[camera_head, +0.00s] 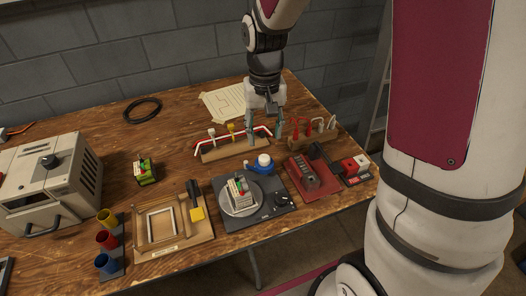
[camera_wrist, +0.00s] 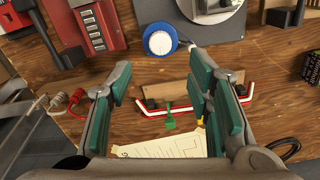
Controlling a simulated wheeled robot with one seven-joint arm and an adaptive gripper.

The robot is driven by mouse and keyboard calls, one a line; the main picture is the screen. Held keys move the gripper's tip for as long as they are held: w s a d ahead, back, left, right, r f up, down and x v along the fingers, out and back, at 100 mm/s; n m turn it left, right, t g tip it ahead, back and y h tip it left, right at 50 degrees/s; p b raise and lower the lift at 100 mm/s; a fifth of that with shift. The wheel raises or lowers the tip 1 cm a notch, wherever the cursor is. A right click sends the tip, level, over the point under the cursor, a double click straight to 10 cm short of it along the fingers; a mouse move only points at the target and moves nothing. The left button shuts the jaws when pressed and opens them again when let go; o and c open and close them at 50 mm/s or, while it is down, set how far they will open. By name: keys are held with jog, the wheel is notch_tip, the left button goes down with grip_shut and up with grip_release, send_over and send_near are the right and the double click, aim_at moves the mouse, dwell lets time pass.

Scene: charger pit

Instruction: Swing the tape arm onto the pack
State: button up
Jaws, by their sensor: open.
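The pack appears to be the small block with green and red parts (camera_head: 239,190); it stands on a round grey plate on a dark square base. Behind it is a blue round part with a white top (camera_head: 263,162), also seen in the wrist view (camera_wrist: 160,41). It may carry the tape, but I cannot tell which part is the tape arm. My gripper (camera_head: 266,133) is open and empty, above the wooden rack behind the blue part.
The wooden rack (camera_head: 236,150) holds a red-and-white bar. A red fixture (camera_head: 316,179) stands right of the dark base, and a wooden frame (camera_head: 146,242) left of it. A grey machine (camera_head: 55,185) is at far left. Free tabletop lies at the back left.

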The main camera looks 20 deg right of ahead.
aim_at(264, 157)
notch_tip(264, 157, down, 8)
jog(key=shift+f+b, duration=0.15)
jog(key=shift+b, duration=0.35)
grip_shut()
